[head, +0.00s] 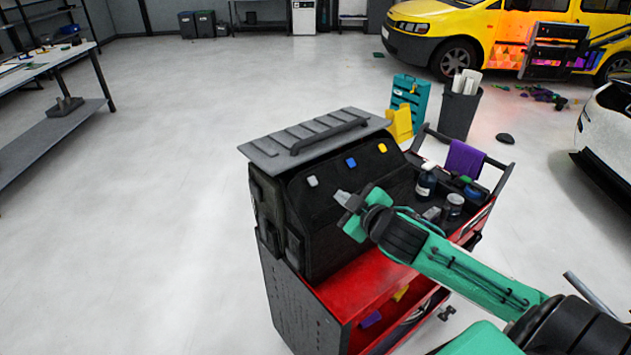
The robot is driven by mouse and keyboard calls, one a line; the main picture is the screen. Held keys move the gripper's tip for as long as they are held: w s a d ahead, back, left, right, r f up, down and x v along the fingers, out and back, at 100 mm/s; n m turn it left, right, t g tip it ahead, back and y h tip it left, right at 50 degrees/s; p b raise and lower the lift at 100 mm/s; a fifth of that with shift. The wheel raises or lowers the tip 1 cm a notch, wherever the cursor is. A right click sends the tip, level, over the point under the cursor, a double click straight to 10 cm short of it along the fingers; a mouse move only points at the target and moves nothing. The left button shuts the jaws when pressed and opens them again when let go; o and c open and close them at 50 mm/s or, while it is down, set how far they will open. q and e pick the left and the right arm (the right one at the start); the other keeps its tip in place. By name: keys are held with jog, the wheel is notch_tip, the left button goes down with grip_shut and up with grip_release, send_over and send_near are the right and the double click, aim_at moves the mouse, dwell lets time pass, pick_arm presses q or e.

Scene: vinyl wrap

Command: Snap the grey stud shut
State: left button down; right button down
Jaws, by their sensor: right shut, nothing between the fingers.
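A dark bag (340,215) stands upright on a red tool cart. Along the upper edge of its front are three small studs: a grey stud (312,181) at the left, a blue stud (350,162) in the middle and a yellow stud (382,147) at the right. Whether the grey stud is snapped cannot be told at this size. My right gripper (342,197) is shut and empty in front of the bag, to the right of and a little below the grey stud. It appears apart from the stud. My left gripper is not in view.
A grey ridged lid (315,137) lies over the bag's top. Bottles and jars (427,180) and a purple cloth (465,158) are at the cart's right end. The red cart's (365,283) front shelf is mostly bare.

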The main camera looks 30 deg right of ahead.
aim_at(313, 181)
notch_tip(313, 181, up, 8)
jog(key=w+n+t+y, duration=0.1)
jog(key=n+t, duration=0.1)
jog(key=shift+a+r+y, duration=0.2)
jog(key=shift+a+y, duration=0.15)
jog(key=shift+y, duration=0.05)
jog(key=shift+w, duration=0.15)
jog(key=shift+w+a+f+b, duration=0.1)
jog(key=shift+w+f+b, duration=0.65)
jog(key=shift+w+f, duration=0.3)
jog(key=shift+w+a+f+b, duration=0.15)
jog(key=shift+w+f+b, duration=0.6)
jog(key=shift+f, duration=0.45)
jog(key=shift+w+a+f+b, duration=0.1)
jog(key=shift+w+f+b, duration=0.6)
jog(key=shift+w+f, duration=0.4)
jog(key=shift+f, duration=0.15)
jog(key=shift+w+f, duration=0.25)
jog(key=shift+f, duration=0.05)
